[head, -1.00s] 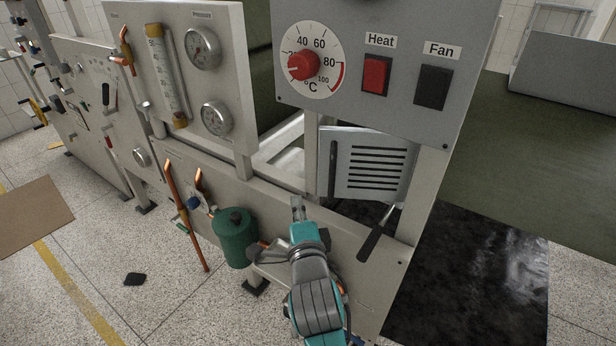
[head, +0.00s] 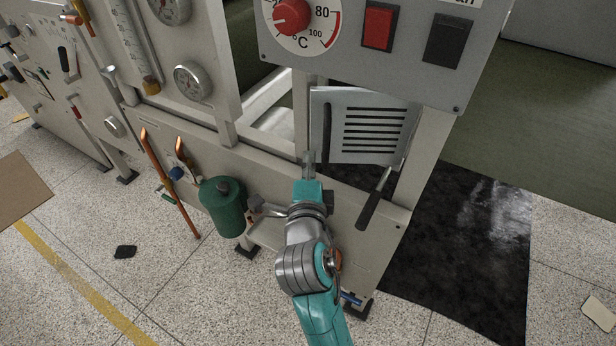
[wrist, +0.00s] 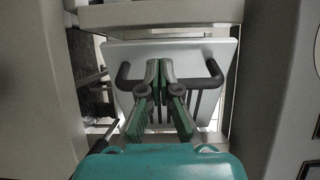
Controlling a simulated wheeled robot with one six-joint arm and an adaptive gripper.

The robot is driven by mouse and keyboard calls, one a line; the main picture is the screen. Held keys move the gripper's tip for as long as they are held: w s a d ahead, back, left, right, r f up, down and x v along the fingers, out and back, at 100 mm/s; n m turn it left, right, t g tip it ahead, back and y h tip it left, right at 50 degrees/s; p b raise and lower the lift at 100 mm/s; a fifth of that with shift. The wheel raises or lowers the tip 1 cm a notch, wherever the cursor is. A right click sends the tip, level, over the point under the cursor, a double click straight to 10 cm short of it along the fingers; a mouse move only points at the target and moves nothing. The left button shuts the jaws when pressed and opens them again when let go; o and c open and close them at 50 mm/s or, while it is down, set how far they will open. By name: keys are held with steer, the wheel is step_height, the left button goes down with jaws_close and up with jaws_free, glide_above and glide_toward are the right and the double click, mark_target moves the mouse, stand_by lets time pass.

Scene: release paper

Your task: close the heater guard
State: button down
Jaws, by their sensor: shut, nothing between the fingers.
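The heater guard (head: 375,128) is a light grey slotted plate below the heat and fan panel in the head view. Its dark bar handle (head: 326,135) runs along its left side. The guard stands at an angle to the frame, with a dark opening below it. In the wrist view the guard (wrist: 205,52) fills the middle, and its handle (wrist: 211,75) spans across behind my fingers. My gripper (head: 309,158) is shut and empty, just below the handle's lower end in the head view. In the wrist view my fingertips (wrist: 160,66) overlap the handle's middle; I cannot tell whether they touch it.
A black-handled lever (head: 373,202) sticks out below the guard. The red heat switch (head: 378,27) and dial (head: 294,18) are above. A green canister (head: 222,207) stands left of my arm. Frame posts flank the guard. The floor in front is open.

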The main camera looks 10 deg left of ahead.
steer(key=shift+w+a, duration=0.2)
steer(key=shift+w, duration=1.3)
steer(key=shift+w+a, duration=0.15)
steer(key=shift+w, duration=1.3)
